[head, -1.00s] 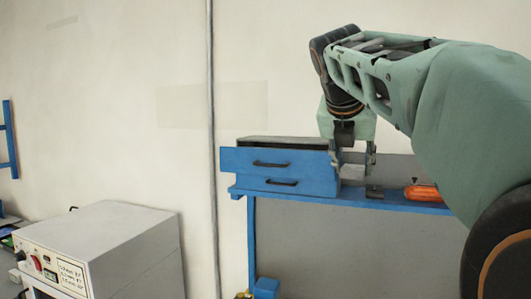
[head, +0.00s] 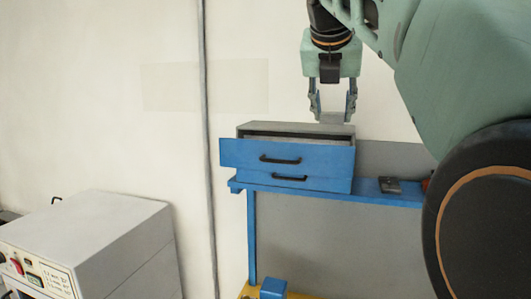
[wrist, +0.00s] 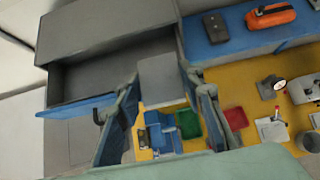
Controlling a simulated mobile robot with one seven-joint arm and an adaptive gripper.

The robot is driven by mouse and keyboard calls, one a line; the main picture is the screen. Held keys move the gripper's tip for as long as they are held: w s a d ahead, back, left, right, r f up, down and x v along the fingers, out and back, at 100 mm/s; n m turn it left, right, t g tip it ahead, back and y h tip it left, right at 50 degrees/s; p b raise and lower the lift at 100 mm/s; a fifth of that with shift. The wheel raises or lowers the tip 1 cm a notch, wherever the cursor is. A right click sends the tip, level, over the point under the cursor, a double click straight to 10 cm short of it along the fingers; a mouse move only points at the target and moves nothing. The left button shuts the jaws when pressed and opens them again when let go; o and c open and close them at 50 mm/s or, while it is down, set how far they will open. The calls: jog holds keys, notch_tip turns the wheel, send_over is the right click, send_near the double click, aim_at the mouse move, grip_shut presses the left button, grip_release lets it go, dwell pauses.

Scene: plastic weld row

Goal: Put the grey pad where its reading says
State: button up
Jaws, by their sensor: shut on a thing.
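The grey pad (wrist: 160,80) is a plain light-grey block held between the fingers of my gripper (wrist: 165,105) in the wrist view. In the head view my gripper (head: 332,108) points down above the drawer unit, with the pad (head: 331,118) showing at its fingertips. The pad hangs over or close to the unit's top; the exact gap is hard to judge. The grey drawer unit (head: 300,128) has two blue drawers. The upper drawer (head: 240,153) is pulled out and looks empty in the wrist view (wrist: 115,72); the lower drawer (head: 325,185) looks shut.
The unit stands on a blue shelf (head: 345,195). A dark grey device (wrist: 215,27) and an orange tool (wrist: 271,15) lie right of it. Below, a yellow bench (wrist: 235,80) holds green (wrist: 189,124) and red (wrist: 236,118) items. A white machine (head: 100,235) stands at left.

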jog(key=w+f, duration=0.2)
jog(key=w, duration=0.1)
jog(key=w+f, duration=0.2)
jog(key=w, duration=0.1)
jog(key=w+a+f+p, duration=0.1)
jog(key=w+f, duration=0.1)
jog(key=w, duration=0.1)
jog(key=shift+w+f, duration=0.25)
jog(key=shift+f, duration=0.05)
jog(key=shift+w+f, duration=0.4)
jog(key=shift+f, duration=0.05)
jog(key=f, duration=0.1)
jog(key=w+f, duration=0.1)
jog(key=f, duration=0.1)
jog(key=shift+w+a+f, duration=0.1)
jog(key=shift+w+f, duration=0.05)
jog(key=shift+f, duration=0.55)
jog(key=shift+f, duration=0.1)
jog(key=o, duration=1.2)
jog(key=shift+f, duration=0.1)
